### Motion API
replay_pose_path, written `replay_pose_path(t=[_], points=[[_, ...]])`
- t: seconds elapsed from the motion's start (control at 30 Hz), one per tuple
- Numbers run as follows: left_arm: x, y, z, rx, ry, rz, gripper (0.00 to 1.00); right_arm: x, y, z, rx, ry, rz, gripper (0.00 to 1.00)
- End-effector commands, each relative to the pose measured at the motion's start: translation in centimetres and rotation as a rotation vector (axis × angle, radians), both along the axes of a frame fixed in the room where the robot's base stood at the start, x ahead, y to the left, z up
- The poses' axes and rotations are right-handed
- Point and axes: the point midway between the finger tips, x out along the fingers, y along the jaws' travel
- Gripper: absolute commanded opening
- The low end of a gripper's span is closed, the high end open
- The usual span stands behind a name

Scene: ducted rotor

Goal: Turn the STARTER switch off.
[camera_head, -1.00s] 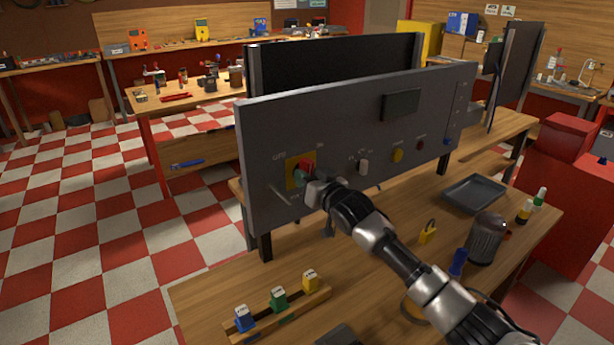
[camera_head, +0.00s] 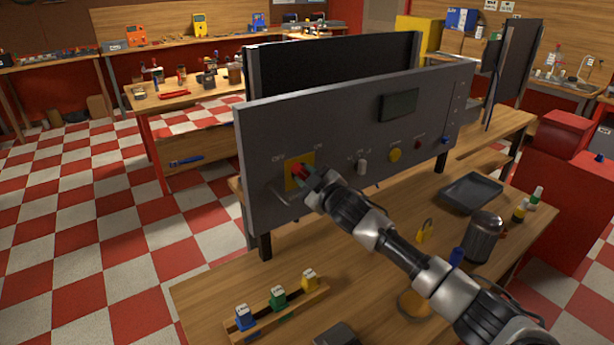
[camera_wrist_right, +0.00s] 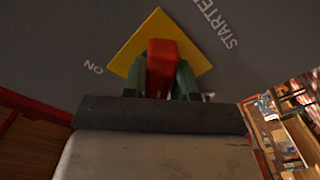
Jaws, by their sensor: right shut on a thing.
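The STARTER switch is a red knob (camera_head: 299,171) on a yellow plate (camera_head: 293,183) at the left end of the grey panel (camera_head: 340,140). In the right wrist view the red knob (camera_wrist_right: 163,62) sits on the yellow plate (camera_wrist_right: 142,38), with the words STARTER and ON printed beside it. My right gripper (camera_head: 304,174) is at the knob. In the wrist view its greenish fingers (camera_wrist_right: 162,82) are shut on the knob, one on each side. The knob's lower part is hidden between the fingers. My left gripper is not in view.
On the bench are a rack of colored blocks (camera_head: 278,305), a padlock (camera_head: 424,231), a grey tray (camera_head: 471,191) and a dark canister (camera_head: 483,237).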

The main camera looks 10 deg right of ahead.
Motion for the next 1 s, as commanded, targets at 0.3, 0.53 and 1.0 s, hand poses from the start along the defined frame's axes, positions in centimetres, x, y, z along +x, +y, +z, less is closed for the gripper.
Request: replay_pose_path(t=[0.3,0.53,1.0], points=[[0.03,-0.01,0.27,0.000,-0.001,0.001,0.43,0.01,-0.07,-0.08,-0.101,-0.039,-0.001,0.04],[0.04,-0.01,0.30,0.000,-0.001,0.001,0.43,0.01,-0.07,-0.10,-0.119,-0.047,-0.001,0.04],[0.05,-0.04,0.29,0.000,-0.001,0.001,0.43,0.01,-0.08,-0.07,-0.118,-0.046,-0.001,0.53]])
